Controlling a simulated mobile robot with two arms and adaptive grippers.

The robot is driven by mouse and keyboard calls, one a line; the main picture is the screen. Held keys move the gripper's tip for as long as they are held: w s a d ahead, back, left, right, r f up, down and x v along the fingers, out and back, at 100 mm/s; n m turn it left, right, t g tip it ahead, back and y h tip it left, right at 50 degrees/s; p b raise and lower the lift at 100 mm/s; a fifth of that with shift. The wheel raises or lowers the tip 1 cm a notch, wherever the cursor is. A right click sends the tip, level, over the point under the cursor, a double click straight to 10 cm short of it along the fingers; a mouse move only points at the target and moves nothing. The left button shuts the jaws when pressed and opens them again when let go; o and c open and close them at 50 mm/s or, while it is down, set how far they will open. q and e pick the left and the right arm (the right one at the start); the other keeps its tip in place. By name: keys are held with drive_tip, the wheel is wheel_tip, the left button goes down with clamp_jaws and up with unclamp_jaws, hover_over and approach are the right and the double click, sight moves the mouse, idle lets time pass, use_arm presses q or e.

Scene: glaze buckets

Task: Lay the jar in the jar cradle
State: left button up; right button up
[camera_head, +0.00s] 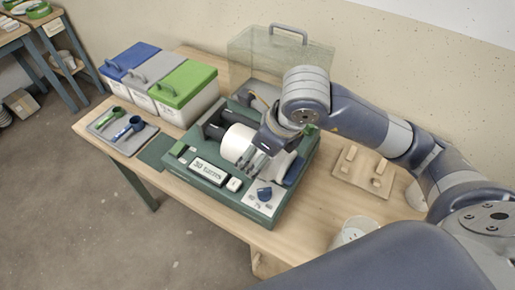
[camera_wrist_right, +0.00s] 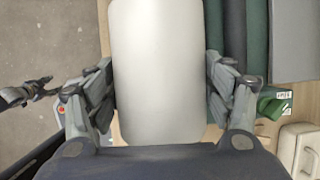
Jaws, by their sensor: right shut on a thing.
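The jar (camera_head: 238,143) is a white cylinder held on its side over the green roller machine (camera_head: 213,182). My right gripper (camera_head: 262,156) is shut on it; in the right wrist view the fingers press both sides of the jar (camera_wrist_right: 168,70). Dark rollers (camera_head: 214,131), which seem to be the jar cradle, lie just behind and left of the jar. They also show as dark green bars (camera_wrist_right: 255,40) in the right wrist view. Whether the jar touches them is hidden. A dark jointed claw (camera_wrist_right: 25,92) at that view's left edge looks like my left gripper; its jaws are unclear.
Lidded buckets in blue, grey and green (camera_head: 184,85) stand at the back left. A tray (camera_head: 118,133) with scoops sits before them. A clear cover (camera_head: 280,60) stands behind the machine. A wooden board (camera_head: 361,172) and white cup (camera_head: 352,231) are at right.

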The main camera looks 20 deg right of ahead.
use_arm(q)
drive_tip(key=shift+r+p, duration=1.2)
drive_tip(key=shift+r, duration=0.1)
use_arm(e)
drive_tip(key=shift+r, duration=2.45)
use_arm(q)
drive_tip(key=shift+r, duration=0.1)
use_arm(e)
drive_tip(key=shift+w, duration=0.15)
